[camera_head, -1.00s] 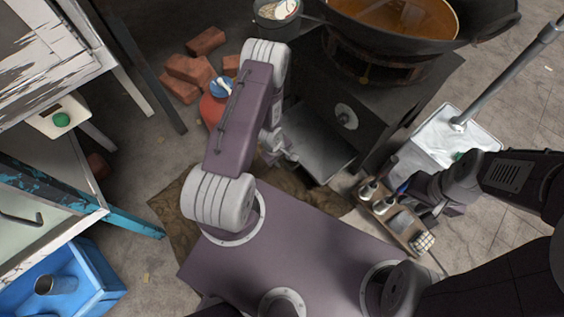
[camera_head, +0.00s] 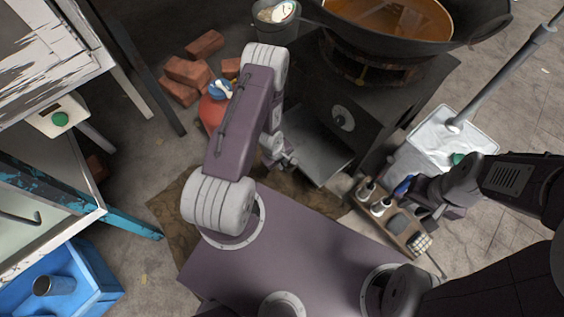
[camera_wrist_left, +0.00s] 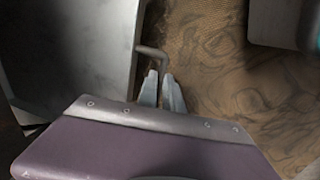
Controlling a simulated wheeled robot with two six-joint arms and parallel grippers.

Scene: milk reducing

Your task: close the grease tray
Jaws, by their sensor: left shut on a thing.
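The grease tray (camera_head: 318,148) is a grey metal drawer, pulled out from the low front of the dark stove (camera_head: 375,118). In the left wrist view the tray (camera_wrist_left: 75,50) fills the left side, with a thin bent handle (camera_wrist_left: 153,52) on its front. My left gripper (camera_head: 287,161) is at the tray's front edge. In the left wrist view its fingers (camera_wrist_left: 161,90) are close together at the handle, shut on it. My right gripper (camera_head: 428,200) is over a wooden caddy; its fingers are too hidden to tell their state.
A wok of brown liquid (camera_head: 385,20) sits on the stove. A red gas bottle (camera_head: 212,110) and bricks (camera_head: 188,72) stand left of my left arm. The caddy (camera_head: 408,235) and a white mop bucket (camera_head: 450,138) are at the right. A brown mat (camera_head: 170,215) lies below.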

